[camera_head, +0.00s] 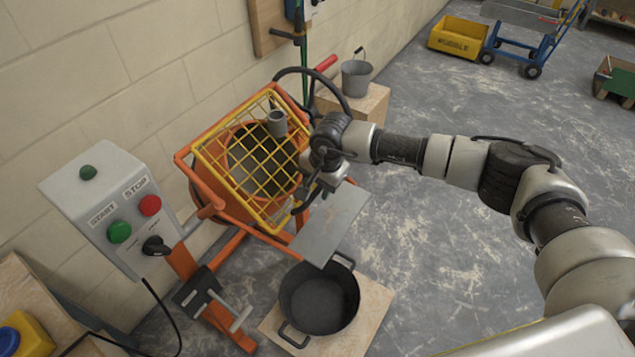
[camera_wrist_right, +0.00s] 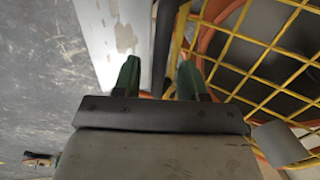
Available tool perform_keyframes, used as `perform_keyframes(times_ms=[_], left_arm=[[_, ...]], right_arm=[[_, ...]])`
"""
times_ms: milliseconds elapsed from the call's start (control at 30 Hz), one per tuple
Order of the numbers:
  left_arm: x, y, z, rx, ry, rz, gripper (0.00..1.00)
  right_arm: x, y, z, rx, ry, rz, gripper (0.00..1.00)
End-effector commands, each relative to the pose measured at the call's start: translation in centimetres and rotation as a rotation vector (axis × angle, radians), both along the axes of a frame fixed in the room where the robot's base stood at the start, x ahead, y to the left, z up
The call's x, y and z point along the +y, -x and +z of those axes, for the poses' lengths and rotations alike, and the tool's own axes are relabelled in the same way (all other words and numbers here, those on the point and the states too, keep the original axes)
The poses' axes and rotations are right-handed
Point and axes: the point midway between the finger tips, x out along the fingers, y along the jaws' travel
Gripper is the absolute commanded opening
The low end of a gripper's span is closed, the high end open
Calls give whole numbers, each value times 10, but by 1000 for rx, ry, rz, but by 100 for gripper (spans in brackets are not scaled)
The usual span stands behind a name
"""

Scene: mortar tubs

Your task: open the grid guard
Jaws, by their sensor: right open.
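The yellow grid guard (camera_head: 222,170) lies tilted over the mouth of the orange mixer drum (camera_head: 233,187), covering it. It also shows in the wrist view (camera_wrist_right: 235,35). A black bar, seemingly its handle (camera_wrist_right: 166,45), runs by the guard's edge. My right gripper (camera_head: 312,198) is at the guard's right edge, over the top of the grey chute (camera_head: 333,222). In the wrist view its green fingers (camera_wrist_right: 159,78) are apart, with the black bar ahead between them. I cannot tell whether they touch it. My left gripper is not in view.
A grey control box (camera_head: 105,200) with start and stop buttons stands at left. A black tub (camera_head: 319,300) sits below the chute. A bucket (camera_head: 357,76) stands on a block behind. Open floor (camera_head: 440,250) lies to the right.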

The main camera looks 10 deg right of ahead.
Motion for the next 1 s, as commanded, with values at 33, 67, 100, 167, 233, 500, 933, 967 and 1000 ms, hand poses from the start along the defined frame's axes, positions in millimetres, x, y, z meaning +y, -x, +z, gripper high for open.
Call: perform_keyframes(times_ms=[33, 67, 100, 167, 233, 500, 933, 967, 1000], left_arm=[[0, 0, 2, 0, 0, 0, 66], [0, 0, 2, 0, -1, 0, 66], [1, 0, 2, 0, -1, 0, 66], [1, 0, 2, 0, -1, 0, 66], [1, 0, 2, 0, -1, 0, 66], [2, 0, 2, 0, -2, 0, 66], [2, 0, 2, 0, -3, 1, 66], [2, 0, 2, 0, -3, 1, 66], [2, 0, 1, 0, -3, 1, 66]], right_arm=[[1, 0, -3, 2, 0, -1, 42], [1, 0, -5, 2, 0, -1, 42], [1, 0, -7, 2, 0, -1, 42], [1, -1, -9, 1, 0, 0, 42], [1, -1, -9, 0, 0, 0, 42], [1, -1, -9, 0, 0, 0, 25], [1, -1, -8, 1, 1, -1, 0], [1, -1, -8, 2, 2, -1, 0], [1, -2, -6, 4, 4, 0, 0]])
